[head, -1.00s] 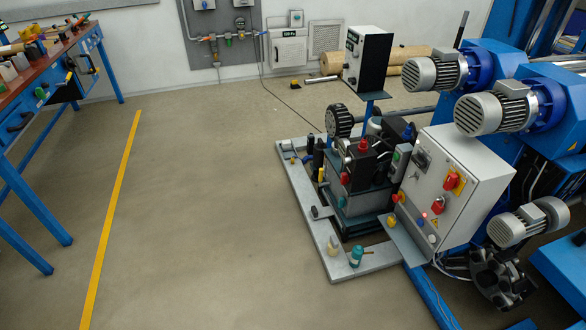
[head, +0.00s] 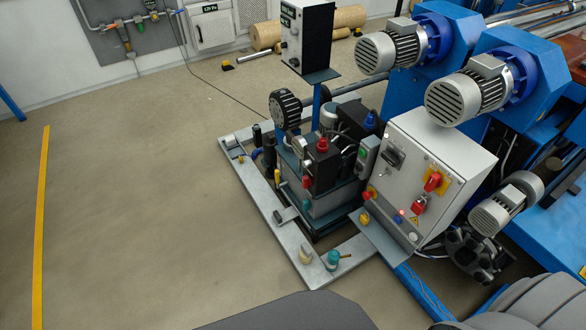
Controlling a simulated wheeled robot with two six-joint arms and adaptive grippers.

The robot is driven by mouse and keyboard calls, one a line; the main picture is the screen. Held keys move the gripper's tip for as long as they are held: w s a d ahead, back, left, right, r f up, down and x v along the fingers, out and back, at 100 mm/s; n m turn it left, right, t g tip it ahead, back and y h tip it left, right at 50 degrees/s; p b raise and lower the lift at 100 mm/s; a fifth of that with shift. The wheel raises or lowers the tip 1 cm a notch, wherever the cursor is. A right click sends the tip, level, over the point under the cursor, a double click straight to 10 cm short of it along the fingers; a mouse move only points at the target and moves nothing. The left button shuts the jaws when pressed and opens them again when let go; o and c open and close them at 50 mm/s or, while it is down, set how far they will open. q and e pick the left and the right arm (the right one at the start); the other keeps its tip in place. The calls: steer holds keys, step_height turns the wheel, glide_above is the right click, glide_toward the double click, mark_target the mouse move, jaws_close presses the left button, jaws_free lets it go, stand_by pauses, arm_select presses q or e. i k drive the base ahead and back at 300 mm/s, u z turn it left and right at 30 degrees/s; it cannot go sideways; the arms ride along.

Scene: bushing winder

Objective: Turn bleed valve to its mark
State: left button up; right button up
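A compact hydraulic unit (head: 322,185) stands on a grey frame in the middle of the head view. I cannot tell for certain which of its fittings is the bleed valve, and no mark is readable. A teal-topped fitting with a small brass lever (head: 333,261) sits on the front corner of the frame. A cream-coloured fitting (head: 305,254) stands just left of it. A red-capped fitting (head: 322,146) and a blue-capped one (head: 369,121) stand on top of the unit.
A grey control cabinet (head: 428,178) with red switches stands right of the unit. Large motors (head: 462,98) and blue machine housings fill the right side. A display box (head: 306,35) rises on a post behind. The floor (head: 135,210) to the left is open, crossed by a yellow line (head: 42,215).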

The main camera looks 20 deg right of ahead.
mark_target(306, 181)
steer(key=z, duration=0.7)
steer(key=i, duration=0.95)
steer(key=z, duration=0.95)
